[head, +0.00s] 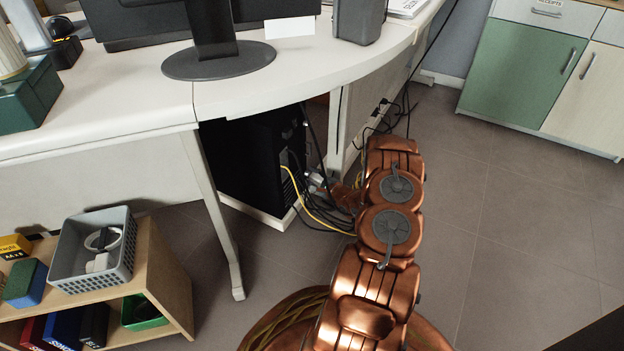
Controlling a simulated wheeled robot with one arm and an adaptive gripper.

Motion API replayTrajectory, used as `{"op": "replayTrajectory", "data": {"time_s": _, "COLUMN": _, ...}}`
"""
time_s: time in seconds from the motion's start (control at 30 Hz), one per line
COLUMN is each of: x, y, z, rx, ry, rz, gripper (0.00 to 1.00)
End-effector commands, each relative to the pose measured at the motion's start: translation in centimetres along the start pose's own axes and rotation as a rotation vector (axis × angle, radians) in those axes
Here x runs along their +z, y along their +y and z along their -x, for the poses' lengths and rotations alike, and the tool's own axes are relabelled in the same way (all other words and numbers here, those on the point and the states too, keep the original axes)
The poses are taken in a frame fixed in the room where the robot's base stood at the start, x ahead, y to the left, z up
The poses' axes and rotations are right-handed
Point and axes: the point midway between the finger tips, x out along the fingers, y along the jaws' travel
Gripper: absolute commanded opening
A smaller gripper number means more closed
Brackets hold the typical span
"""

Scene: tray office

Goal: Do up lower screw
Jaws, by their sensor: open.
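A black computer tower (250,165) stands on a low white base under the desk. Its cabled rear side faces right, with yellow and dark cables plugged in. The lower screw cannot be made out at this size. My gripper (318,180) is at the end of my copper arm, close to the tower's rear among the cables. It is small in view and partly hidden by cables and my own arm; its jaws are open. Whether it touches the tower or a cable cannot be told.
The white desk (300,75) overhangs the tower, and a desk leg (215,215) stands in front of it. Loose cables (318,212) hang around the gripper. A wooden shelf (165,275) with a grey basket (125,262) stands lower left. The floor (510,235) to the right is clear.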

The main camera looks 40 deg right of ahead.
Motion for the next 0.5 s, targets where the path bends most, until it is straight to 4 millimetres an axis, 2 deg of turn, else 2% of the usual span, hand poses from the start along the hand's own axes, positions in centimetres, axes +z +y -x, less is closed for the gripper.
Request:
{"op": "replayTrajectory", "data": {"time_s": 0.13, "x": 0.02, "y": 0.1, "z": -0.81, "rx": 0.001, "ry": 0.0, "rz": -0.002, "gripper": 0.44}}
{"op": "replayTrajectory", "data": {"time_s": 0.43, "x": 0.05, "y": 0.0, "z": -0.96, "rx": 0.0, "ry": 0.0, "rz": -0.002, "gripper": 0.44}}
{"op": "replayTrajectory", "data": {"time_s": 0.5, "x": 0.06, "y": 0.0, "z": -0.96, "rx": 0.0, "ry": 0.0, "rz": -0.002, "gripper": 0.38}}
